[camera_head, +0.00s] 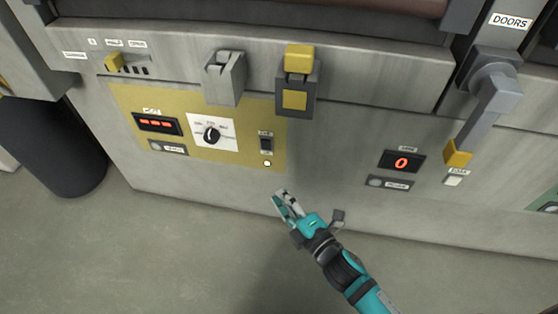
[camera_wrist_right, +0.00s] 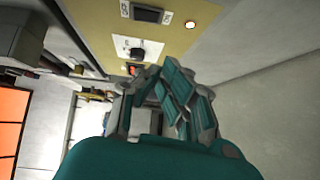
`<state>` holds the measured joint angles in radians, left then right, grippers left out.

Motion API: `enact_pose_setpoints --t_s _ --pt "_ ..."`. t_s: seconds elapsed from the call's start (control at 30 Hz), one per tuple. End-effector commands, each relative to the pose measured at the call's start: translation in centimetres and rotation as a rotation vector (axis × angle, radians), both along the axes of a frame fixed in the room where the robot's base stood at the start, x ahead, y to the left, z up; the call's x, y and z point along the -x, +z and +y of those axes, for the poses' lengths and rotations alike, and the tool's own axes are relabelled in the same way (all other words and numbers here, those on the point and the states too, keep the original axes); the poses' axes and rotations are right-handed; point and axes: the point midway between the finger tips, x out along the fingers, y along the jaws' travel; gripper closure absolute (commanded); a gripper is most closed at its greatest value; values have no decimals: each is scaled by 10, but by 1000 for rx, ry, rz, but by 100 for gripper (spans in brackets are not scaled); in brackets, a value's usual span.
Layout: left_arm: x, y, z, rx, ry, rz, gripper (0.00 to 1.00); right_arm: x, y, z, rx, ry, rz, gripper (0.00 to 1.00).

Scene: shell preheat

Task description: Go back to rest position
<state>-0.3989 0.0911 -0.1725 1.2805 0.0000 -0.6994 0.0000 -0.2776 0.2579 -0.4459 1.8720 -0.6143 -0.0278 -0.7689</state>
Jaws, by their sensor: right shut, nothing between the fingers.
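My right gripper (camera_head: 281,196) is shut and empty in the head view. It is in front of the lower part of the grey machine, below the yellow panel (camera_head: 200,154). It appears apart from the panel's controls. In the right wrist view the fingers of my right gripper (camera_wrist_right: 168,72) are close together, with the yellow panel (camera_wrist_right: 190,20) beyond them. The panel carries a black dial (camera_head: 211,134), a switch (camera_head: 266,144) and a lit red display (camera_head: 157,124). A small light glows below the switch. My left gripper is not in view.
A yellow-tipped door lever (camera_head: 487,115) hangs at the right, near a red display reading 0 (camera_head: 402,162). A yellow-capped latch (camera_head: 297,80) and a grey bracket (camera_head: 224,77) jut from the machine. A dark cylinder (camera_head: 47,143) stands at left. Grey floor (camera_head: 120,255) is clear in front.

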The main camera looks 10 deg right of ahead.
Motion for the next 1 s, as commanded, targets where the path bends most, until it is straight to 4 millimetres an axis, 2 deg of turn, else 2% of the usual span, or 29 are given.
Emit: enact_pose_setpoints --t_s 0.17,0.27,0.37,0.47,0.5,0.6,0.7,0.8,1.0 --pt "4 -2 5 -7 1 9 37 0 -1 0 -1 -1 3 100" --pt "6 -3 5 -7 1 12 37 -1 -14 -6 -20 -28 51 100" --pt "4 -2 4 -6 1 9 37 -1 -51 -25 -82 -108 187 100" --pt "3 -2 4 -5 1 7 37 8 -111 -54 -188 -252 402 100" --pt "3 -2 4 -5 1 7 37 17 -138 -67 -237 -322 498 100" --pt "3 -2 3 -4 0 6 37 48 -203 -97 -362 -511 729 100" --pt "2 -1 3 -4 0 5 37 88 -256 -120 -475 -699 926 100" --pt "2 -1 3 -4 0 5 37 128 -295 -134 -565 -863 1078 100" --pt "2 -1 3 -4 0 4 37 203 -346 -148 -701 -1144 1303 100"
